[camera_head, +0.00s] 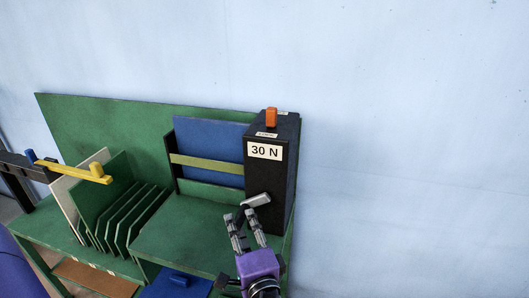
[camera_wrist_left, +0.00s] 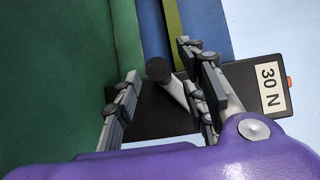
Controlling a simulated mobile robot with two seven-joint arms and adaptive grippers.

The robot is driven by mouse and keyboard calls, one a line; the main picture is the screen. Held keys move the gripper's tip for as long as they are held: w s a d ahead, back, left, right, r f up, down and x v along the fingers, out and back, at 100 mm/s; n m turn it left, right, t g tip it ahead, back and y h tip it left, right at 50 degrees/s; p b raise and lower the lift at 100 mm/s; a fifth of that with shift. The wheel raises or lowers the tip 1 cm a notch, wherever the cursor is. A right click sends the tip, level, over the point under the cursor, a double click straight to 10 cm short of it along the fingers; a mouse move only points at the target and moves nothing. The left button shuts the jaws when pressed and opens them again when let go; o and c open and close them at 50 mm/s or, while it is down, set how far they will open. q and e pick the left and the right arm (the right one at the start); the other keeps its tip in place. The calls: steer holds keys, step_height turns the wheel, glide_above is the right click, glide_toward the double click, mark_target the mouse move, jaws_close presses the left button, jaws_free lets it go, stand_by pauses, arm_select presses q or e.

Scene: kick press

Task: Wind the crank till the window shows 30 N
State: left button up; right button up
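The black press housing (camera_head: 284,180) stands at the right end of the green bench. Its white window (camera_head: 265,151) reads 30 N, and the same label (camera_wrist_left: 270,87) shows turned sideways in the left wrist view. A grey crank (camera_head: 256,200) sits low on the housing's front. In the left wrist view its dark round end (camera_wrist_left: 158,68) and grey stem lie between the fingers, nearer the right-hand one. My left gripper (camera_head: 242,220) is open at the crank, and its spread fingers (camera_wrist_left: 160,75) show close up. I cannot tell whether a finger touches it. My right gripper is not in view.
An orange knob (camera_head: 271,117) tops the housing. A blue panel with an olive bar (camera_head: 207,169) stands left of it. Several green upright dividers (camera_head: 128,215) and a yellow lever (camera_head: 80,172) are further left. A blue piece (camera_head: 177,282) lies in front. The wall to the right is bare.

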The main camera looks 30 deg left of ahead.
arm_select(q)
steer(key=shift+v, duration=2)
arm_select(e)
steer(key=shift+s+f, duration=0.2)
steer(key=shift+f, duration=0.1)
